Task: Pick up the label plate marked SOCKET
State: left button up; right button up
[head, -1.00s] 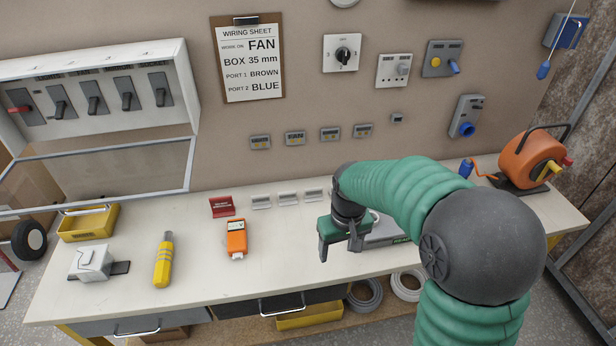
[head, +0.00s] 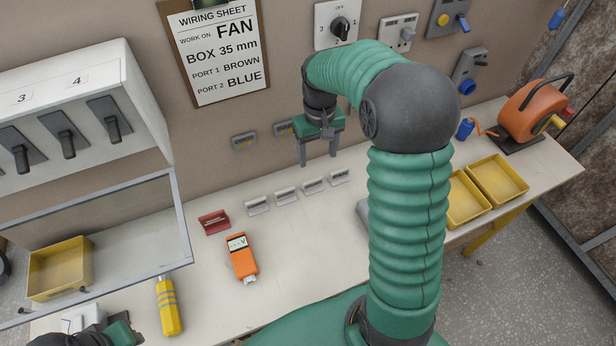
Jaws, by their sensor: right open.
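Several small pale label plates stand in a row on the bench below the wall: one at the left (head: 257,205), two in the middle (head: 286,196) (head: 313,186), and one at the right (head: 340,176). Their lettering is too small to read, so I cannot tell which is marked SOCKET. My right gripper (head: 318,161) is open and empty, fingers pointing down, above and behind the right part of the row, apart from the plates. Part of my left gripper (head: 122,334) shows at the bottom left edge; its fingers cannot be made out.
A red holder (head: 214,222) and an orange meter (head: 242,258) lie left of the plates. A yellow tester (head: 168,306) is further left, near the open cabinet cover (head: 181,215). Yellow bins (head: 497,181) and an orange cable reel (head: 535,112) are at the right. The wiring sheet (head: 217,55) hangs above.

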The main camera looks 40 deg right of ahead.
send_over(313, 180)
jog(key=s, duration=0.2)
notch_tip(313, 180, down, 4)
jog(key=f, duration=0.2)
jog(key=w+f, duration=0.1)
jog(key=f, duration=0.1)
jog(key=shift+w+a+f, duration=0.2)
jog(key=shift+w+f, duration=0.1)
jog(key=shift+w, duration=0.1)
jog(key=f, duration=0.5)
jog(key=shift+d, duration=0.4)
jog(key=shift+w+a, duration=0.15)
jog(key=shift+c, duration=0.7)
jog(key=shift+a+r, duration=0.1)
jog(key=c, duration=0.9)
jog(key=shift+c, duration=0.4)
